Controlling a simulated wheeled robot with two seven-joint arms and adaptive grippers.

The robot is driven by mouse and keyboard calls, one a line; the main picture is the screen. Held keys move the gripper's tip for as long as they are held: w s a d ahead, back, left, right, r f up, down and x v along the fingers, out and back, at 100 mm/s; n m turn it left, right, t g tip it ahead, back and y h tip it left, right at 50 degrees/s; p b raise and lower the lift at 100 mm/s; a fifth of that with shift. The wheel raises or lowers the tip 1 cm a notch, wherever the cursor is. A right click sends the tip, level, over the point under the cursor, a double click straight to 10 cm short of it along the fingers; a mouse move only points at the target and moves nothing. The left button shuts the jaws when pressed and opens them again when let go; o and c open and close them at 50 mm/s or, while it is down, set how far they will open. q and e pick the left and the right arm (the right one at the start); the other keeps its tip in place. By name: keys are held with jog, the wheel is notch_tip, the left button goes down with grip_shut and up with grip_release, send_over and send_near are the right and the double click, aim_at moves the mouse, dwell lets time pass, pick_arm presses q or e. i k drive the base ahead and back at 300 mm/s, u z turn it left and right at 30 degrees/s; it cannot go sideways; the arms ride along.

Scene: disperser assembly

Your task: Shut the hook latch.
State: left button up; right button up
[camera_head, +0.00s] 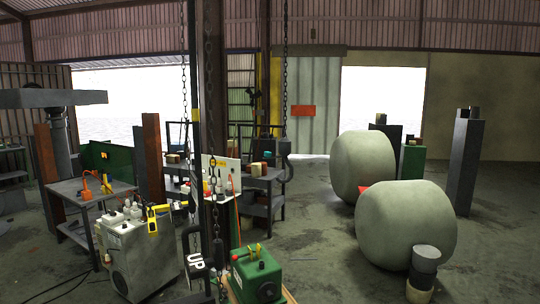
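A dark crane hook (286,164) hangs from a long chain right of the middle. It is small here, and I cannot tell whether it has a latch or how that stands. Another chain (215,205) hangs closer, in front of a metal column, with dark metal parts low on it. I cannot make out a latch there either. Neither of my grippers shows in the head view.
A grey-white cabinet (140,258) stands left. Two big rounded grey bodies (405,228) and a dark post (464,160) stand right. Floor (325,240) between is clear.

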aim_at(268, 154)
jog(key=u, duration=0.7)
jog(key=i, duration=1.7)
jog(key=z, duration=1.65)
